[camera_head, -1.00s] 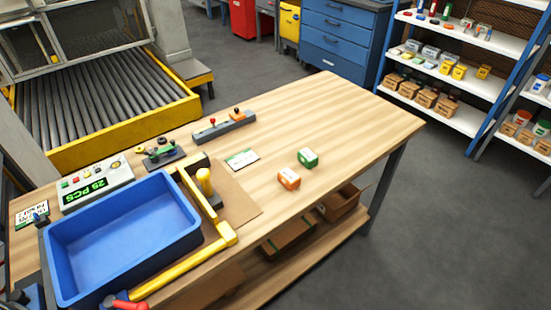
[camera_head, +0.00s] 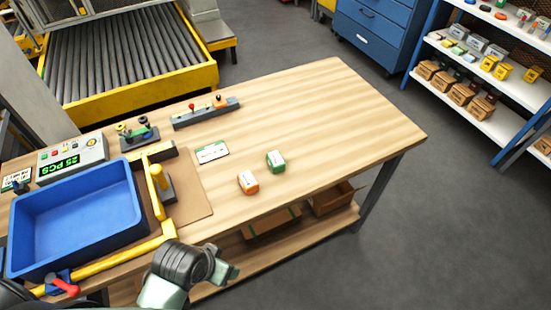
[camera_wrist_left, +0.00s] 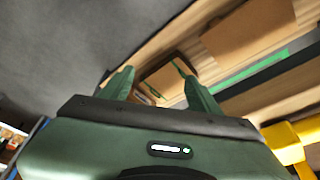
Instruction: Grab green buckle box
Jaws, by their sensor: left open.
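The green box (camera_head: 275,161) with a white front sits on the wooden table (camera_head: 330,110), right of the middle of the head view. An orange and white box (camera_head: 248,182) stands just in front and left of it, apart from it. My left gripper (camera_head: 230,264) is below the table's front edge in the head view, clear of both boxes. In the left wrist view its green fingers (camera_wrist_left: 157,80) are spread with nothing gripped, and cardboard boxes show beyond them. The green box cannot be made out in the wrist view. My right gripper is not in view.
A blue bin (camera_head: 75,215) and a yellow frame (camera_head: 120,258) fill the table's left side. A label card (camera_head: 211,152) and a grey lever bar (camera_head: 206,113) lie behind the boxes. Cardboard boxes (camera_head: 335,198) sit on the lower shelf. The table's right side is clear.

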